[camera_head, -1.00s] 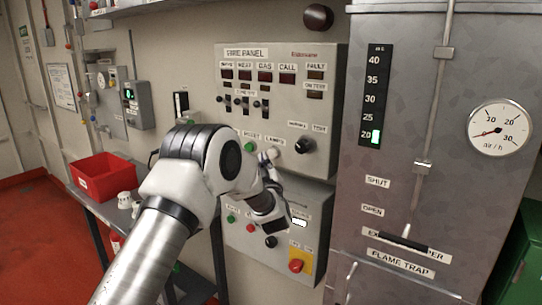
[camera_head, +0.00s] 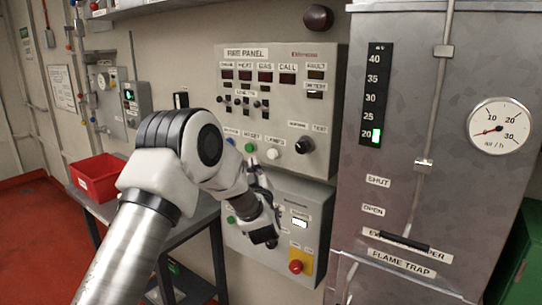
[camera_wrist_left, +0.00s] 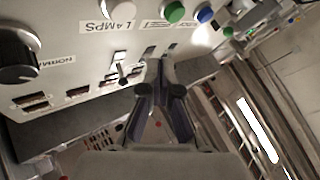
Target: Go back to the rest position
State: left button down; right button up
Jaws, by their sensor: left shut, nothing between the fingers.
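My left arm comes in from the lower left in the head view, and its gripper (camera_head: 255,168) is small and partly hidden behind the wrist, in front of the fire panel (camera_head: 330,140). In the left wrist view the dark fingers of the left gripper (camera_wrist_left: 160,78) are shut with nothing between them. The panel's white lamps button (camera_wrist_left: 92,14), green button (camera_wrist_left: 174,11) and blue button (camera_wrist_left: 206,14) show beyond the fingertips, apart from them. My right gripper is not in view.
A lower box with a red knob (camera_head: 296,267) sits below the panel. A metal cabinet (camera_head: 440,110) with a gauge (camera_head: 499,128) stands to the right. A red bin (camera_head: 97,177) is on the table (camera_head: 200,217) at left. Red floor is open at far left.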

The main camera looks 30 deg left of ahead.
pick_arm(q)
jog(key=s+d+f+m+g+h, duration=0.2)
jog(key=s+d+f+m+h, duration=0.15)
jog(key=f, duration=0.85)
jog(key=s+d+f+m+g+h, duration=0.15)
jog(key=s+d+f, duration=0.3)
jog(key=f, duration=0.75)
jog(key=s+d+f+m+g+h, duration=0.25)
jog(key=s+f+h, duration=0.2)
jog(key=f, duration=0.75)
jog(key=s+d+f+m+g+h, duration=0.1)
jog(key=s+d+f+g, duration=0.2)
jog(key=s, duration=0.7)
jog(key=s+d+f+m+g+h, duration=0.1)
jog(key=s+d+f+m+g, duration=0.1)
jog(key=s, duration=0.9)
jog(key=s+d+f+m+g+h, duration=0.2)
jog(key=s+f+g, duration=0.3)
jog(key=s, duration=0.6)
jog(key=shift+d+g, duration=0.4)
jog(key=shift+d, duration=0.5)
jog(key=c, duration=1.8)
grip_release()
jog(key=shift+c, duration=0.2)
